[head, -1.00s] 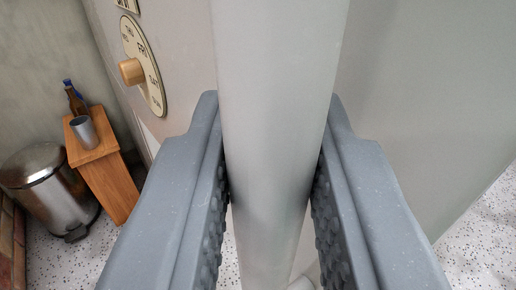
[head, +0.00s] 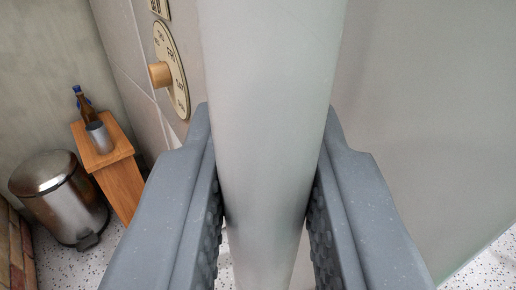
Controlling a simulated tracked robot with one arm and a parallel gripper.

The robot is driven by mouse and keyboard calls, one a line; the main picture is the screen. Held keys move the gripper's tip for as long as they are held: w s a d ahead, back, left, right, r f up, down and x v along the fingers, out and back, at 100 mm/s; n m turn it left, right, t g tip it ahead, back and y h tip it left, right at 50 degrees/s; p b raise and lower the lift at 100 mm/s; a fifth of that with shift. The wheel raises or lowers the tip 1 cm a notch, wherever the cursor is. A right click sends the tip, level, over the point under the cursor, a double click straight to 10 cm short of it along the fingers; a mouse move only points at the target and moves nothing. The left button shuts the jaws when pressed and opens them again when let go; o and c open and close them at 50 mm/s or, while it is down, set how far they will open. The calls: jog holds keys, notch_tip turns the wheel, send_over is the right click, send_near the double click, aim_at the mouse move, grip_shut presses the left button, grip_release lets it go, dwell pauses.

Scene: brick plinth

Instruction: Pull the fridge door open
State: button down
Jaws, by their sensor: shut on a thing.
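The fridge handle (head: 268,110) is a thick pale grey upright bar in the middle of the view. My gripper (head: 266,215) has one grey padded finger on each side of it and is shut on the bar. The fridge door (head: 425,120) is the smooth pale surface to the right, behind the handle. Its lower right edge shows above the floor. The handle hides part of the door, and the ends of the bar are out of view.
A round dial with a wooden knob (head: 160,75) is on the pale surface at upper left. A wooden stand (head: 122,185) holds a bottle (head: 82,103) and a metal cup (head: 98,138). A steel pedal bin (head: 62,200) stands at far left. Speckled floor (head: 490,270) shows at lower right.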

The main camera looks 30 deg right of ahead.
jog(key=shift+r, duration=0.2)
jog(key=c, duration=1.3)
grip_release()
jog(key=shift+f, duration=0.1)
jog(key=v, duration=1.4)
jog(key=shift+f, duration=0.15)
